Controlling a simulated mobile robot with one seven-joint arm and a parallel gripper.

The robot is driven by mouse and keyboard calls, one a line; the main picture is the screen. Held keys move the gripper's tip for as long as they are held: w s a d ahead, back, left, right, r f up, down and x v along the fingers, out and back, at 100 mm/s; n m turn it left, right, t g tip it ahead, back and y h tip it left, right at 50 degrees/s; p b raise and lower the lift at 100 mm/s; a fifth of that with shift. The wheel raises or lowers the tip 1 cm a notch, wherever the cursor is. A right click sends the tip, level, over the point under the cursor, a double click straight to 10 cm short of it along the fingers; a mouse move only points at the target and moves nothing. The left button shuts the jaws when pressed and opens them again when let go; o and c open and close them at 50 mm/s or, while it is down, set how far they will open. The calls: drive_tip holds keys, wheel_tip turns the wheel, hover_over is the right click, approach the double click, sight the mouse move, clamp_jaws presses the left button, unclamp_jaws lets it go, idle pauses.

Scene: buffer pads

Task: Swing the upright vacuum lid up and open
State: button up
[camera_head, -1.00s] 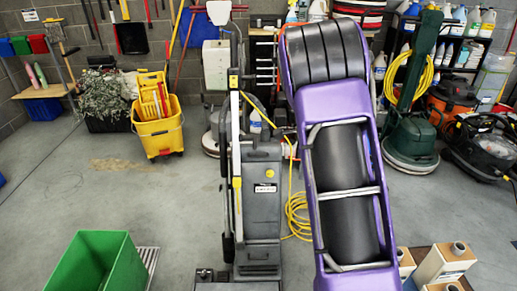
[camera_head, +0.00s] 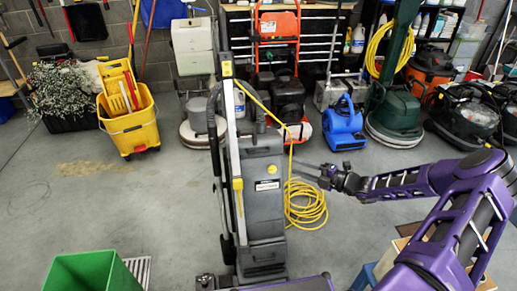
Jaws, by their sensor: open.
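The upright vacuum (camera_head: 262,215) stands upright in the middle of the head view. Its grey front has a white label and a small yellow spot near the top. The lid cannot be told apart clearly from the body, but the front panel looks closed. My gripper (camera_head: 309,173) is to the right of the vacuum's upper body, with its thin fingers pointing left toward it. The fingers are open and empty. Whether they touch the vacuum cannot be told.
A coiled yellow cord (camera_head: 306,205) lies on the floor below my gripper. A blue blower (camera_head: 343,127) and a green floor machine (camera_head: 397,118) stand behind. A yellow mop bucket (camera_head: 130,125) is at left, and a green bin (camera_head: 92,272) at front left. Floor between them is clear.

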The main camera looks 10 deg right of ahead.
sight(261, 152)
drive_tip(key=x, duration=0.5)
drive_tip(key=b+x, duration=0.1)
drive_tip(key=x, duration=0.5)
drive_tip(key=b+x, duration=0.1)
drive_tip(key=x, duration=0.5)
drive_tip(key=shift+w+r, duration=0.3)
clamp_jaws()
drive_tip(key=shift+d, duration=0.1)
idle(0.6)
